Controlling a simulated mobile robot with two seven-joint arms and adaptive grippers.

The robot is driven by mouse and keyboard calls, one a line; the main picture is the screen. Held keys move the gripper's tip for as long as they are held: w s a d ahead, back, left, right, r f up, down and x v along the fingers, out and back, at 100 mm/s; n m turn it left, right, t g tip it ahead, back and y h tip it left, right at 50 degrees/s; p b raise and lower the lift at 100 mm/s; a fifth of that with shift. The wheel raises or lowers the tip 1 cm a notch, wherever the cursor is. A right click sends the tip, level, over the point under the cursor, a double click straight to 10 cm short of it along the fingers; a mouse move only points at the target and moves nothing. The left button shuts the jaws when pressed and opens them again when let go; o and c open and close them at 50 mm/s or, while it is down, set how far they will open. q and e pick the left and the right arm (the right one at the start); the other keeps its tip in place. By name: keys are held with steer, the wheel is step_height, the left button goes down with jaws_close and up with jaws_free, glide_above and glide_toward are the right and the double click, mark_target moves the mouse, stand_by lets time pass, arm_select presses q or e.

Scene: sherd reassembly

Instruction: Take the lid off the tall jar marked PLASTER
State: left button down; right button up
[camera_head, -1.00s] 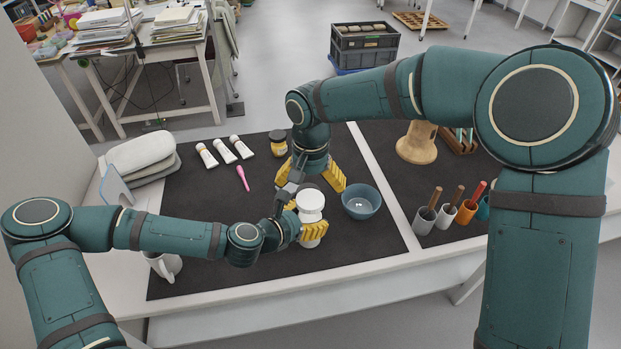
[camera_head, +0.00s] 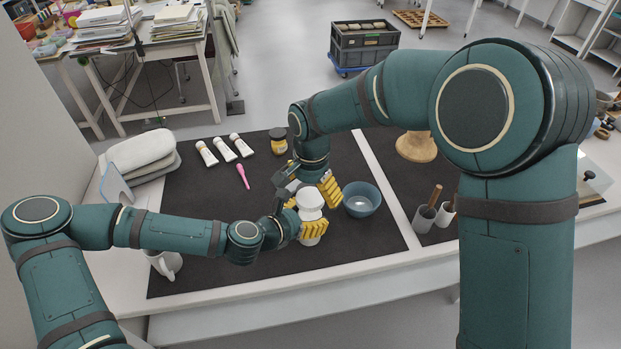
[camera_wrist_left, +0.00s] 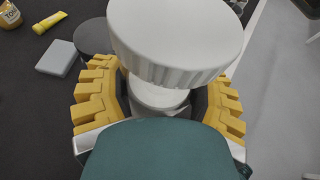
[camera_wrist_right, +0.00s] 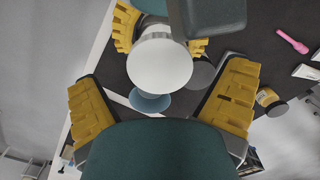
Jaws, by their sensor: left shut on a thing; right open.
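The tall white jar (camera_head: 316,240) stands near the mat's front with its white lid (camera_head: 310,198) on top; no lettering on it is readable. The lid's ribbed rim shows in the left wrist view (camera_wrist_left: 178,50), above the jar's neck (camera_wrist_left: 158,95). My left gripper (camera_head: 308,228) is shut on the jar's body, below the lid, and its fingers hide much of the body. My right gripper (camera_head: 309,192) is open above the jar, with its yellow fingers apart. In the right wrist view the round lid top (camera_wrist_right: 160,67) lies between its fingers, with visible gaps on both sides.
A blue bowl (camera_head: 362,200) stands close right of the jar. Behind are a yellow jar (camera_head: 278,142), white tubes (camera_head: 224,151) and a pink tool (camera_head: 243,176). A white mug (camera_head: 164,264) is at front left. The mat's left middle is clear.

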steer(key=shift+f, duration=0.8)
steer(key=c, duration=1.3)
steer(key=n, duration=1)
steer(key=o, duration=1.2)
